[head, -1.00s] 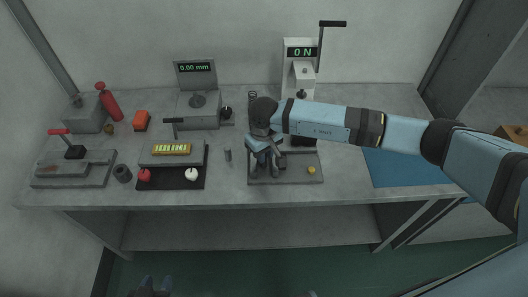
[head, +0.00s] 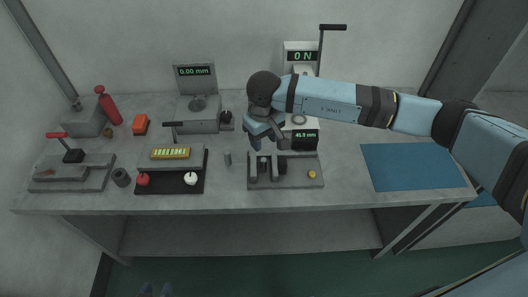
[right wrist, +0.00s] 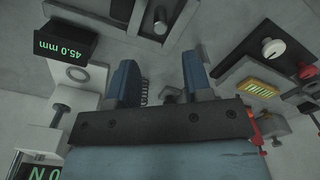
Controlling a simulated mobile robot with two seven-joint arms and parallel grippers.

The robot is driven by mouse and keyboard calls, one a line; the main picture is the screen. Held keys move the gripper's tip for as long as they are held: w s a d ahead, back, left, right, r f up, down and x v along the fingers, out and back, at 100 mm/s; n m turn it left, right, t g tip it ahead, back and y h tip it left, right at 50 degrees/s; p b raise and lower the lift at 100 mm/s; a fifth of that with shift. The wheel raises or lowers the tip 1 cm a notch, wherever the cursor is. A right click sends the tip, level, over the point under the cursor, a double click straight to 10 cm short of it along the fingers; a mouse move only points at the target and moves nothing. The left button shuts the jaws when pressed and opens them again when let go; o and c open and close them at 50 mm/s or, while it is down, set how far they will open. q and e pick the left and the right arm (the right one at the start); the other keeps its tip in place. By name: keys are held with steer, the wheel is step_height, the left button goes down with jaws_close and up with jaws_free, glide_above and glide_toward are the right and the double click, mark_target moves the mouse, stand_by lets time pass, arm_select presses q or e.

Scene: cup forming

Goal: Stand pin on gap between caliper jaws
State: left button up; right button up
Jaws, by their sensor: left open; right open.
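A small grey cylinder (head: 228,158) stands left of the caliper. A black tray (head: 168,187) with a red and a white knob lies further left. A force tester (head: 300,56) stands behind my right arm. A blue mat (head: 415,168) at the right is clear.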

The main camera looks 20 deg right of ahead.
steer(key=s+a+r+m+g+y, duration=0.1)
steer(key=s+a+r+m+y, duration=0.2)
steer(key=s+a+m+y, duration=0.6)
steer(key=s+a+r+m+y, duration=0.4)
steer(key=s+a+m+y, duration=0.1)
steer(key=a+m+y, duration=0.6)
steer(key=w+d+f+m+t+h, duration=0.15)
steer(key=d+m+t+h, duration=0.35)
steer(key=m, duration=0.6)
steer(key=d+f+m+t, duration=0.25)
steer(key=m+t, duration=0.35)
steer(key=m, duration=0.5)
steer(key=w+d+f+m+t+h, duration=0.1)
steer(key=d+f+m+t+h, duration=0.4)
steer(key=m, duration=0.6)
steer(key=s+d+f+m+g+h, duration=0.2)
steer(key=s+d+f+m, duration=0.3)
steer(key=f+m, duration=0.3)
steer(key=s+d+f+m+g+h, duration=0.2)
steer(key=s+d+f+m+h, duration=0.2)
steer(key=s+f+m, duration=0.4)
steer(key=d+m, duration=0.1)
steer(key=m, duration=0.2)
steer(key=shift+m+h, duration=0.4)
